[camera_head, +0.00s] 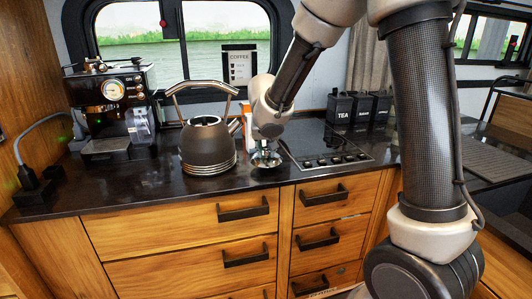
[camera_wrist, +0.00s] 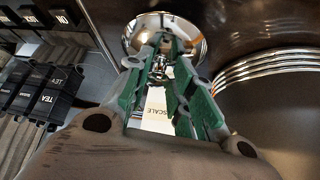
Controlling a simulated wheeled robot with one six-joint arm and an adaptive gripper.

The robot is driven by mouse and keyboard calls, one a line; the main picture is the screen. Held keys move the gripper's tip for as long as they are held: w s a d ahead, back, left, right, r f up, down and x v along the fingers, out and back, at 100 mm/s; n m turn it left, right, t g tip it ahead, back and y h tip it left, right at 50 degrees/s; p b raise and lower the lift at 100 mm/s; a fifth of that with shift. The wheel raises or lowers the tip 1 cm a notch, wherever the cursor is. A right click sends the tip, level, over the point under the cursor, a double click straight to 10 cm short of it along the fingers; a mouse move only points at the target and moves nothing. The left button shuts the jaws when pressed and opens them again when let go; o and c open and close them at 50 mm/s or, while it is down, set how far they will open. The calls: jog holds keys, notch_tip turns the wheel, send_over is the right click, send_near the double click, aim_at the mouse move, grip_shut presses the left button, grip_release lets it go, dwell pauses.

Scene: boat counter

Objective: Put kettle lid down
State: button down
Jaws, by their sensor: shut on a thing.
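The dark kettle (camera_head: 206,147) stands on the counter with its top opening uncovered and its handle raised. Its ribbed side also shows at the right of the wrist view (camera_wrist: 280,95). The shiny kettle lid (camera_head: 266,159) is right of the kettle, at or just above the counter near its front edge; I cannot tell whether it touches. My gripper (camera_head: 262,146) points down and is shut on the lid. In the wrist view the round lid (camera_wrist: 150,27) lies beyond the green-padded fingers (camera_wrist: 165,65), which hide its knob in part.
A coffee machine (camera_head: 113,107) stands at the left. The hob (camera_head: 325,147) is right of the lid, with black canisters (camera_head: 358,107) behind it. Bare counter (camera_head: 130,185) lies front left.

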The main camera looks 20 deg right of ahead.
jog(key=shift+f, duration=0.8)
jog(key=shift+f, duration=0.1)
jog(key=c, duration=1.2)
grip_release()
jog(key=shift+c, duration=0.2)
